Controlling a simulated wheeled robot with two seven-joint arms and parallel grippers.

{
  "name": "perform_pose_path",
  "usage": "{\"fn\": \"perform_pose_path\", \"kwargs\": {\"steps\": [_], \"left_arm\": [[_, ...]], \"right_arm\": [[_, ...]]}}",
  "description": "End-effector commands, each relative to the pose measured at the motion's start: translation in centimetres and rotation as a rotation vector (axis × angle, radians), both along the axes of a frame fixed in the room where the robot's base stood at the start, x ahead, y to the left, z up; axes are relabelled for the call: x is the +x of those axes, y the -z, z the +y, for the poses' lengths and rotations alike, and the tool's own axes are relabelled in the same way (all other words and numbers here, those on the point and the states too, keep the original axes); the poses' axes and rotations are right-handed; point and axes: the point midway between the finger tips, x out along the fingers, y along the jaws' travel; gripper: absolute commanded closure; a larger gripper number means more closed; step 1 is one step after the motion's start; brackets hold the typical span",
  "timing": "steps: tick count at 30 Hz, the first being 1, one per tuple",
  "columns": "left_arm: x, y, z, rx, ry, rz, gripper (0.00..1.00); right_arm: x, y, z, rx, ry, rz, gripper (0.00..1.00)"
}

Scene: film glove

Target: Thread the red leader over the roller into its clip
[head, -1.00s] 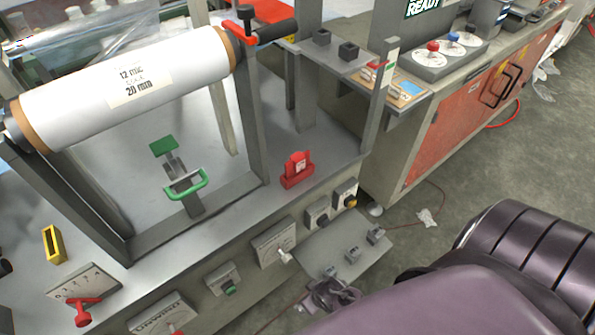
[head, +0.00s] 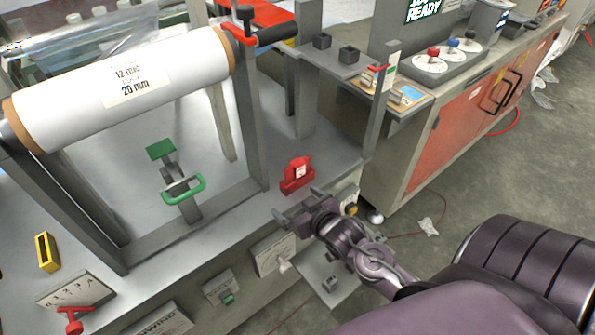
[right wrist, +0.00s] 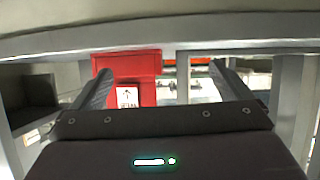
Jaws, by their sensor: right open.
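A red piece (head: 297,180) with a white label stands upright on the grey machine deck, right of the frame post; I take it to be the leader. It also shows in the right wrist view (right wrist: 145,72), its label bearing an up arrow. My right gripper (head: 299,203) is open and empty, just in front of this piece at the deck edge. In the wrist view the red piece appears ahead, nearer the left finger. A white film roll (head: 165,75) lies across the grey frame. I cannot tell which part is the clip. My left gripper is out of view.
A green-handled fitting (head: 183,190) stands on the deck inside the frame. A yellow slotted block (head: 47,252) and a red-handled dial (head: 72,318) are at the left. A grey shelf (head: 335,62) overhangs behind the red piece. Deck around the piece is mostly clear.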

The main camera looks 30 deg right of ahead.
Motion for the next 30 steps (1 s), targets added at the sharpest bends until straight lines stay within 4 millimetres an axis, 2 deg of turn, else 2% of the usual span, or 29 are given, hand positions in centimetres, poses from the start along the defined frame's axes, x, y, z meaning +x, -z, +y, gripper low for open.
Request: {"fn": "perform_pose_path", "kwargs": {"steps": [6, 12, 17, 25, 30], "left_arm": [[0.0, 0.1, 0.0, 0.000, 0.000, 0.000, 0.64], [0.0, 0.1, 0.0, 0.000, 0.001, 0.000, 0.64], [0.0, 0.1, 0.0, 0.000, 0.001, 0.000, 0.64], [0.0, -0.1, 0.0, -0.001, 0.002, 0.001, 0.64], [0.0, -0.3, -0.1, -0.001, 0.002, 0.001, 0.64]], "right_arm": [[1.4, -1.8, -2.6, 0.019, -0.027, -0.226, 0.02], [1.7, -3.7, -4.4, 0.043, -0.072, -0.407, 0.02], [2.4, -4.3, -4.6, 0.048, -0.085, -0.448, 0.02], [5.3, -4.4, -4.7, 0.047, -0.084, -0.446, 0.02], [7.9, -4.5, -5.0, 0.048, -0.084, -0.446, 0.02]]}}
